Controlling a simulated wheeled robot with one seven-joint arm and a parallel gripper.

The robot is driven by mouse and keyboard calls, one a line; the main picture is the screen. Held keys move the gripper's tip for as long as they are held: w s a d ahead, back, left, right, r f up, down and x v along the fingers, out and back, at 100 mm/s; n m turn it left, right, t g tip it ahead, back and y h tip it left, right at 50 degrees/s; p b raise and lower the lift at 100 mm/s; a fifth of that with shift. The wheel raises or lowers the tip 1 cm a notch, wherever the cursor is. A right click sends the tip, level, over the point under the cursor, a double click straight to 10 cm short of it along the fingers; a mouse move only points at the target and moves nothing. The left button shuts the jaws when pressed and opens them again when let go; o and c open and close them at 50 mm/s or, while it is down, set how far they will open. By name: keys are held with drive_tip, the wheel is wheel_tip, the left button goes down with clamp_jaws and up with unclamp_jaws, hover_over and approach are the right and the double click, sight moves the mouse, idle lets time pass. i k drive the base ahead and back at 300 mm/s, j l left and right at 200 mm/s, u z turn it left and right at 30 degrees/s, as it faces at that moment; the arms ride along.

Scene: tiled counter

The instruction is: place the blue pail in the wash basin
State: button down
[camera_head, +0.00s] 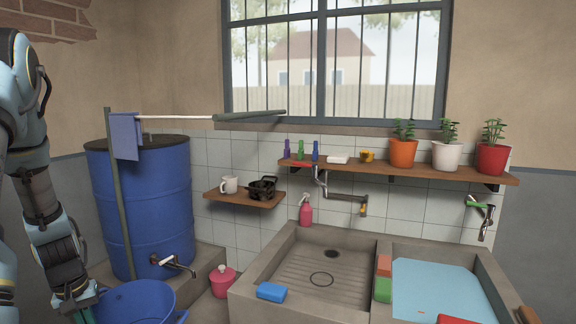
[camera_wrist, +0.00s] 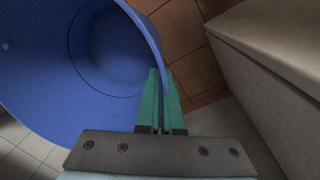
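The blue pail (camera_head: 140,303) is at the lower left of the head view, below the barrel's tap. It fills the left of the wrist view (camera_wrist: 105,85), open and empty inside. My gripper (camera_wrist: 160,85) has its green fingers on both sides of the pail's rim, close together with the wall between them. In the head view my gripper (camera_head: 88,304) is at the pail's left rim, partly cut off. I cannot tell whether the pail touches the floor. The concrete double sink (camera_head: 262,268) has a ridged left basin (camera_head: 320,272) with a drain and a water-filled right basin (camera_head: 432,285).
A blue barrel (camera_head: 150,205) with a tap (camera_head: 175,263) stands behind the pail. A pink pot (camera_head: 222,282) sits between pail and sink. A blue sponge (camera_head: 271,292) lies on the sink's front edge; red and green blocks (camera_head: 383,278) lie on the divider.

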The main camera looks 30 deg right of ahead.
sight(319, 287)
drive_tip(key=z, duration=1.7)
